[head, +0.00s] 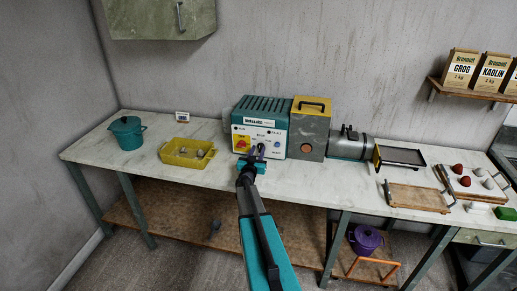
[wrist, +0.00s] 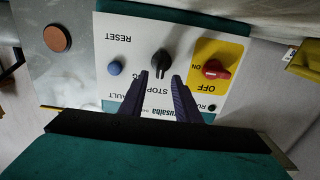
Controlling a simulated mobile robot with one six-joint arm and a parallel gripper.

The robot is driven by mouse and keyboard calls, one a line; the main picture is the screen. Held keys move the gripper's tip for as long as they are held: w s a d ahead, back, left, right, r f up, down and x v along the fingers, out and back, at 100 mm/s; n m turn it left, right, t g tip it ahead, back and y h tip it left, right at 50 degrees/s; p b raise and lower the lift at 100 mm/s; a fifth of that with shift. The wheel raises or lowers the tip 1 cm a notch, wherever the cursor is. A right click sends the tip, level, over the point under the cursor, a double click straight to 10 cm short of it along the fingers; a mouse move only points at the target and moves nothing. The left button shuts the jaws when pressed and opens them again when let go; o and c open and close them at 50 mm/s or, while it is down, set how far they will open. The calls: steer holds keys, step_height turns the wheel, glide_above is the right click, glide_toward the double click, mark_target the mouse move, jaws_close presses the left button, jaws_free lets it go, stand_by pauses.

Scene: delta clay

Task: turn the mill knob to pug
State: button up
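The mill (head: 262,122) is a teal and white machine on the bench, with a control panel facing me. In the wrist view, upside down, the black mill knob (wrist: 160,62) sits on the white panel (wrist: 130,52). Lettering reading STOP is near it, and a partly hidden word ends in G. My gripper (wrist: 161,76) is open, with its two dark fingertips on either side of the knob's near end. Contact cannot be told.
A red switch (wrist: 215,69) on a yellow plate and a blue button (wrist: 115,68) flank the knob. A yellow tray (head: 176,158) and teal pot (head: 127,133) stand left on the bench. A grey box with yellow top (head: 311,123) adjoins the mill's right.

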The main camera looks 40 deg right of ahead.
steer(key=shift+x, duration=1.05)
steer(key=shift+a, duration=0.1)
jaws_close()
